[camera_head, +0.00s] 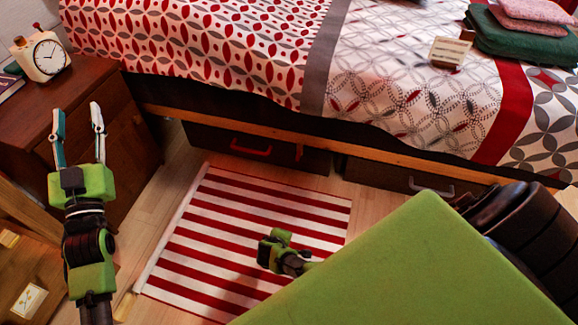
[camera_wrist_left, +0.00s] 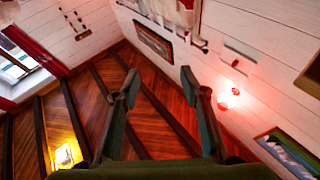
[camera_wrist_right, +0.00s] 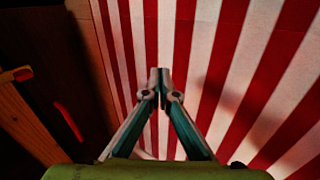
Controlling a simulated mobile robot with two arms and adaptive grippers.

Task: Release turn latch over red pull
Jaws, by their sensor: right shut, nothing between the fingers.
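The red pull (camera_head: 250,147) is on the dark drawer front under the bed; it also shows in the right wrist view (camera_wrist_right: 67,122). In the right wrist view an orange-brown piece at the rail (camera_wrist_right: 15,75) looks like this latch. My right gripper (camera_wrist_right: 160,75) is shut and empty above the striped rug, apart from drawer and latch; my own arm partly hides it in the head view. My left gripper (camera_head: 77,108) is open and empty beside the nightstand.
A second drawer with a grey pull (camera_head: 432,188) is further right. The wooden nightstand (camera_head: 100,90) with a clock (camera_head: 42,55) stands left. The red-and-white rug (camera_head: 215,215) lies flat before the drawers. The bed rail (camera_head: 360,151) runs above them, with bedding overhanging.

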